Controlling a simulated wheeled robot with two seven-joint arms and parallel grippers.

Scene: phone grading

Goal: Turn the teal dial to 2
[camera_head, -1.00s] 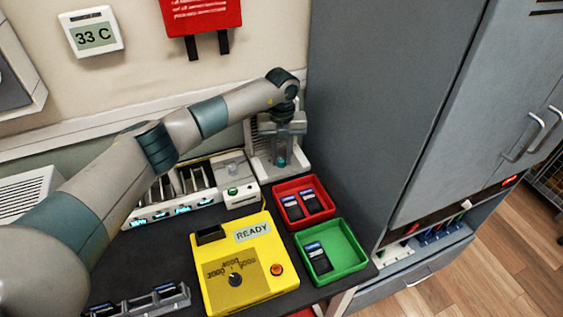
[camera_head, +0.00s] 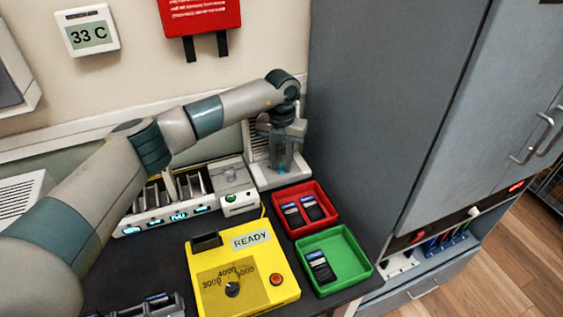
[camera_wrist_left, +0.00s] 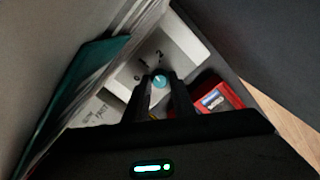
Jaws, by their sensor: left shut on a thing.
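The teal dial (camera_wrist_left: 160,82) sits on a white panel (camera_wrist_left: 184,44) marked 0, 1 and 2. In the wrist view the fingers of my left gripper (camera_wrist_left: 160,90) are on either side of the dial, shut on it. A pale line shows on the dial, but I cannot tell for sure which number it points to. In the head view my left gripper (camera_head: 283,158) points down over the white device (camera_head: 262,178) at the back, and a bit of teal (camera_head: 282,168) shows between its fingers. My right gripper is not in view.
A red tray (camera_head: 330,226) and a green tray (camera_head: 352,238) holding phones stand in front. A yellow box (camera_head: 205,297) reading READY is at the front centre. A slotted white rack (camera_head: 150,228) stands left of the dial device. A tall grey cabinet (camera_head: 390,90) closes off the right.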

